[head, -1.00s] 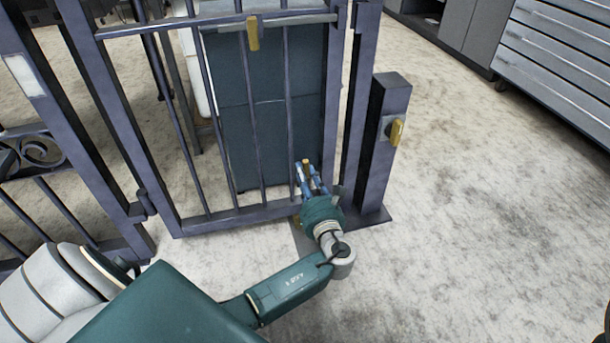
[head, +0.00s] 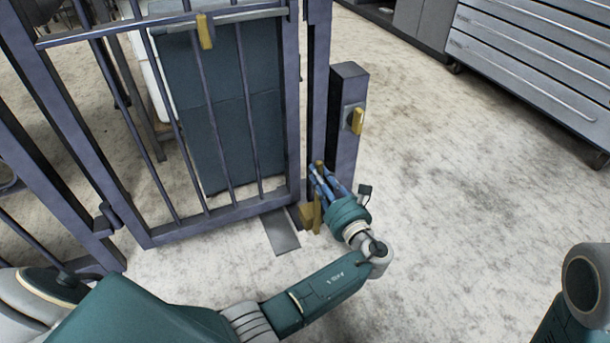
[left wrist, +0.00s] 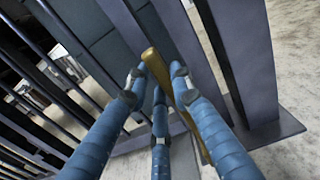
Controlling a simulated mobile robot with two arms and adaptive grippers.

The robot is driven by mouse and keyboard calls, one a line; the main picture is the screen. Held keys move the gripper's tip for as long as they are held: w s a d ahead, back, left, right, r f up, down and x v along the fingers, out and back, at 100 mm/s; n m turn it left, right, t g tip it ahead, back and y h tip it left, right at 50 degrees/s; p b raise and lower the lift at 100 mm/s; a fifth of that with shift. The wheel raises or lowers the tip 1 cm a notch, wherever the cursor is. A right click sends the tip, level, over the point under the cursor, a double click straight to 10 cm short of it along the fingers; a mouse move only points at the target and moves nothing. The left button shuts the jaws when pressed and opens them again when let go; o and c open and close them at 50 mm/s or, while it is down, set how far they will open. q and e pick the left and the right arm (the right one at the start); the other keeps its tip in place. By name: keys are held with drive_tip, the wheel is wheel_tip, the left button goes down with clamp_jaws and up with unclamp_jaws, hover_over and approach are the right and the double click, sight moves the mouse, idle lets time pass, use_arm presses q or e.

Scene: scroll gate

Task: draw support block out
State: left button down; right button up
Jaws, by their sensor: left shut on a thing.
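The support block, a yellow-brown block (head: 307,217) with an upright handle bar, stands low by the gate's bottom right corner in the head view. The bar also shows in the left wrist view (left wrist: 153,62). My left gripper (head: 318,170) is shut on the upright bar, its blue fingers around it; it also shows in the left wrist view (left wrist: 157,88). The barred gate (head: 220,211) stands just left of the block. The block is partly hidden by the fingers, and I cannot tell whether it touches the gate. My right gripper is not in view.
A purple post (head: 345,125) with a yellow latch piece (head: 357,121) stands close behind my left gripper. A grey plate (head: 281,233) lies on the floor left of the block. Drawers (head: 540,60) stand far right. The floor right of the post is open.

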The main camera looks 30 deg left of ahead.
use_arm(q)
drive_tip(key=shift+d, duration=0.3)
drive_tip(key=c, duration=1.6)
unclamp_jaws()
drive_tip(key=shift+o, duration=0.6)
drive_tip(key=shift+w+d, duration=0.1)
drive_tip(key=v, duration=0.7)
drive_tip(key=shift+s, duration=0.25)
drive_tip(key=shift+d+f, duration=0.1)
